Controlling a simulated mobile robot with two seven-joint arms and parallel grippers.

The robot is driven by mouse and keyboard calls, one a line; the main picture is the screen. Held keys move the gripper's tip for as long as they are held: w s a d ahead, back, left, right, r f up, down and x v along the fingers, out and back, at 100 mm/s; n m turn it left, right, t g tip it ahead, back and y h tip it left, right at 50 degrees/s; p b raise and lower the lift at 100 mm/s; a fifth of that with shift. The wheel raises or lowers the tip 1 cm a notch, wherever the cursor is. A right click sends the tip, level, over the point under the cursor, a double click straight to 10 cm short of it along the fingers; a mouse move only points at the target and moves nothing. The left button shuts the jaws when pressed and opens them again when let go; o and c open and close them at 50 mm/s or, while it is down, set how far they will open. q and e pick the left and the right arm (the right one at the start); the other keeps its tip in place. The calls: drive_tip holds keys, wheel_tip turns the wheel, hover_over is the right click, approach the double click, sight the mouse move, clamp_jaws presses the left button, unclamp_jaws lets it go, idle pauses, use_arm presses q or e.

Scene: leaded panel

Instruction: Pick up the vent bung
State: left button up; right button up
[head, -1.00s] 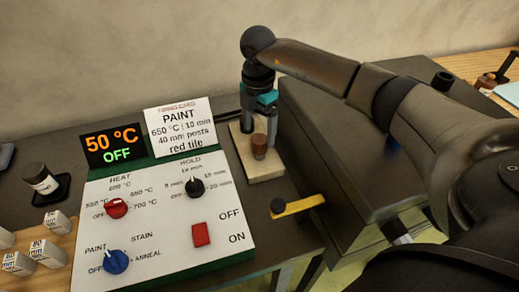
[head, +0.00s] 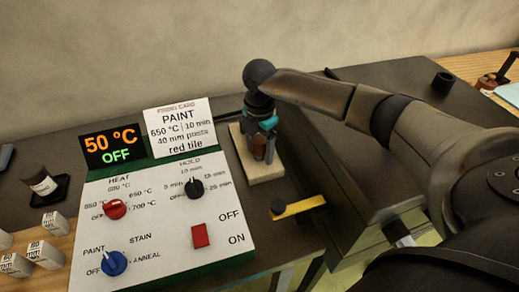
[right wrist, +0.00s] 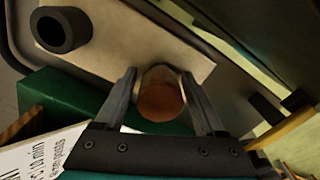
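The vent bung, a reddish-brown cylinder (head: 258,152), stands on a pale board (head: 245,160) behind the control panel. In the right wrist view the bung (right wrist: 160,100) shows its round end between the fingers. My right gripper (head: 264,138) points down over the board, partly covering the bung. In the right wrist view my right gripper (right wrist: 159,78) is open, with one finger on each side of the bung and narrow gaps seeming to remain. My left gripper is not in view.
A dark ring-shaped piece (right wrist: 61,29) sits on the board near the bung. The control panel (head: 150,225) with knobs is in front, the dark kiln box (head: 330,165) with a yellow lever (head: 300,206) to the right. Small white blocks (head: 47,254) lie at left.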

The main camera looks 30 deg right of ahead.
clamp_jaws()
idle(0.3)
drive_tip(key=shift+r, duration=0.15)
